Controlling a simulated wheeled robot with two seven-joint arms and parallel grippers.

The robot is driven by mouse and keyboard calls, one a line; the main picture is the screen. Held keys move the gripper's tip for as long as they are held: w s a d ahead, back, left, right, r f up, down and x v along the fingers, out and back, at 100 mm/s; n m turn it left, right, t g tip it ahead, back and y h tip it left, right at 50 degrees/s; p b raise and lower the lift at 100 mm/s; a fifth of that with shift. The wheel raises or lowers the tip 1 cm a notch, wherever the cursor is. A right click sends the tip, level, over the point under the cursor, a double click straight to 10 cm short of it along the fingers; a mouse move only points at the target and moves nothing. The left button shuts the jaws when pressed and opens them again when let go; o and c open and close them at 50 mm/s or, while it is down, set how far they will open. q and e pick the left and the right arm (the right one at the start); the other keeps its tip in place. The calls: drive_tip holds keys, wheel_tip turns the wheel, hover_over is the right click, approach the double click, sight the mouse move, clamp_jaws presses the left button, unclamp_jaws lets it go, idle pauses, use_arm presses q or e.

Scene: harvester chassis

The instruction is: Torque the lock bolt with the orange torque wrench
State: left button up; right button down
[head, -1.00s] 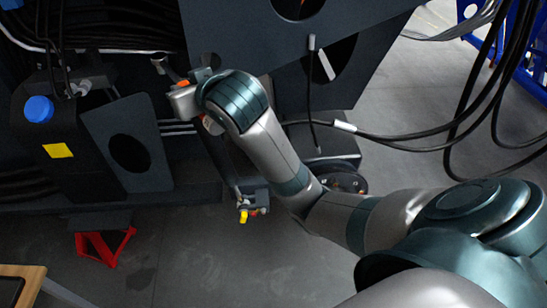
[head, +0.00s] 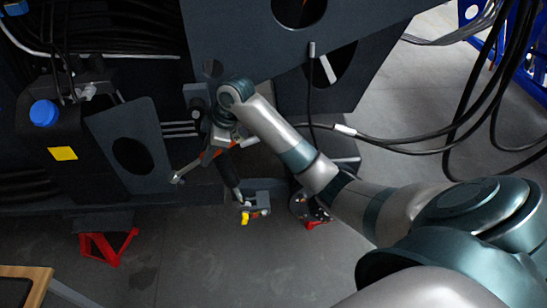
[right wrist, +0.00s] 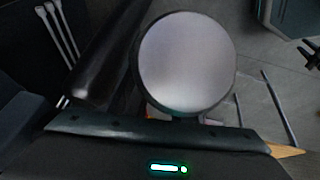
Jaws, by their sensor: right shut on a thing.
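The orange torque wrench (head: 208,155) shows in the head view as a thin tool with an orange band. Its silver end (head: 177,179) points down and left. My right gripper (head: 222,142) is shut on the wrench near the orange band, partly hidden by my wrist. The wrench is in front of the dark chassis, beside a black cylinder. I cannot make out the lock bolt; it may be hidden by my arm. In the right wrist view a grey round disc (right wrist: 187,62) fills the middle, and the wrench is not clear there. My left gripper is not in view.
A dark plate with an oval hole (head: 130,154) stands left of the wrench. A black tank with a blue cap (head: 44,113) is farther left. A bracket with yellow parts (head: 250,214) hangs below. Black hoses (head: 400,145) cross at right. Open floor lies below.

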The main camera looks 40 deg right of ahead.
drive_tip(key=s+d+f+n+h+p, duration=0.1)
drive_tip(key=s+d+f+n, duration=0.3)
drive_tip(key=f, duration=0.5)
drive_tip(key=s+d+f+n+t+h+p, duration=0.1)
drive_tip(key=s+d+f+n+h, duration=0.1)
drive_tip(key=s+d+f+n, duration=0.2)
drive_tip(key=s+d+f+n+h+p, duration=0.1)
drive_tip(key=s+d+f+n, duration=0.3)
drive_tip(key=f+n, duration=0.5)
wheel_tip(320, 180, down, 6)
drive_tip(key=shift+s+d+f+t+h, duration=0.1)
drive_tip(key=shift+s+d+t+h, duration=0.3)
drive_tip(key=shift+s, duration=0.85)
drive_tip(key=w, duration=0.1)
drive_tip(key=w+d, duration=0.2)
drive_tip(key=w, duration=0.1)
drive_tip(key=shift+d, duration=0.25)
drive_tip(key=shift+r, duration=0.25)
